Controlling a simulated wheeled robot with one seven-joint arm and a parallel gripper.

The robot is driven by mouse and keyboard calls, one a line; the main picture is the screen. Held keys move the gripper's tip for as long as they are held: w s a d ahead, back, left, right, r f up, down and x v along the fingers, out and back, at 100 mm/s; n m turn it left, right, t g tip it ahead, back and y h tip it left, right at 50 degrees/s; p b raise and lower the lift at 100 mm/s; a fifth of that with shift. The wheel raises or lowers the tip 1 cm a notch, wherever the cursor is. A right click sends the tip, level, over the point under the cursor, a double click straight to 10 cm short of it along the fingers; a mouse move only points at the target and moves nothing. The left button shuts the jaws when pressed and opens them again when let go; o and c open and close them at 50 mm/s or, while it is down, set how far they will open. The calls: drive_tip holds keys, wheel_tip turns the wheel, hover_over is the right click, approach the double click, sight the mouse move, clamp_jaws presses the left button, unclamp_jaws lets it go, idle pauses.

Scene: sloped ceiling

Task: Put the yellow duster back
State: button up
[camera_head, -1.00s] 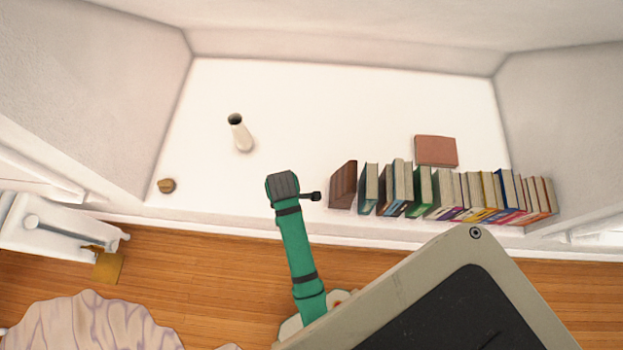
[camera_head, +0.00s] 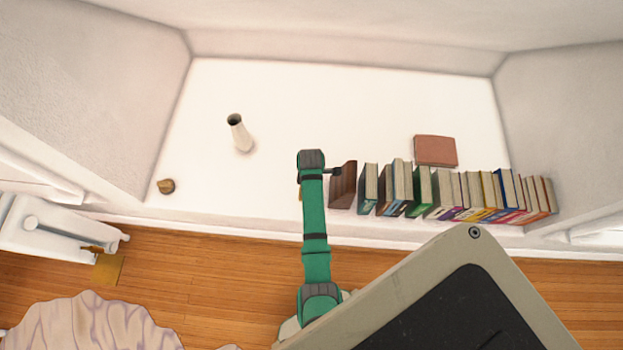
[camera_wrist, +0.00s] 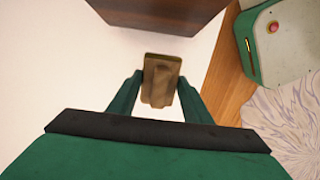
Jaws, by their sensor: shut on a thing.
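The yellow duster (camera_wrist: 161,72) shows in the wrist view as a small yellow-brown block with a raised part on top. My gripper (camera_wrist: 160,88) has its two green fingers shut on it, one on each side. Behind the duster lies the white surface of the ledge; I cannot tell whether the duster touches it. In the head view my arm reaches over the white ledge (camera_head: 280,100), left of the dark brown bookend (camera_head: 344,186). There my fingers are hidden under the arm, and only a small orange-brown bit shows beside it.
A row of books (camera_head: 470,192) stands right of the bookend, with a reddish book (camera_head: 436,151) lying behind. A white vase (camera_head: 241,136) and a small brown object (camera_head: 166,186) stand to the left. The ledge between them is clear. A yellow square (camera_head: 108,268) lies near the floor.

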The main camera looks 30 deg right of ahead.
drive_tip(key=shift+w+d+f, duration=0.1)
drive_tip(key=shift+d+f, duration=0.2)
drive_tip(key=shift+f, duration=1.55)
drive_tip(key=o, duration=1.1)
drive_tip(key=shift+f, duration=0.1)
wheel_tip(320, 180, up, 12)
drive_tip(key=shift+r, duration=0.15)
